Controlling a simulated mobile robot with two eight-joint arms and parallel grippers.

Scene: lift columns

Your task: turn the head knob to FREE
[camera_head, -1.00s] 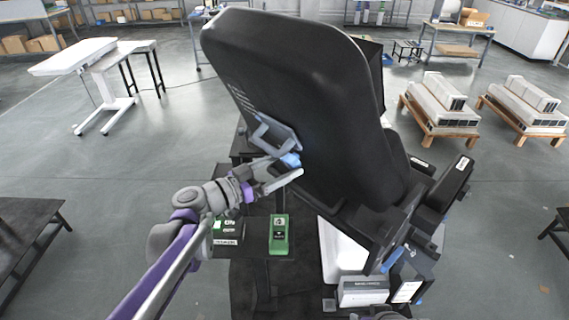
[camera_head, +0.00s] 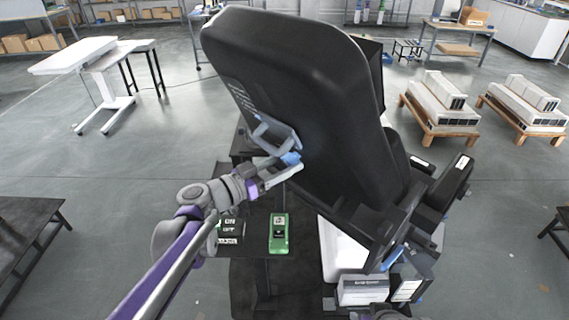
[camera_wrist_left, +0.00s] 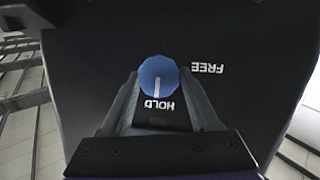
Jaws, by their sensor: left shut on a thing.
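The blue head knob (camera_wrist_left: 158,72) sits on the dark back of the large padded backrest (camera_head: 300,75). In the left wrist view its white pointer line points down at the upside-down word HOLD (camera_wrist_left: 158,104). The word FREE (camera_wrist_left: 208,68) is to the right of the knob. My left gripper (camera_head: 287,163) is at the backrest, with its two fingers on either side of the knob, shut on it. In the head view the knob (camera_head: 290,158) shows only in part at the fingertips. My right gripper does not show.
A grey-blue bracket handle (camera_head: 272,132) sits just above the knob. A green device (camera_head: 279,234) and a dark box with labels (camera_head: 230,231) lie below my left arm. A white box (camera_head: 362,291) is at the lower right. Open floor lies to the left.

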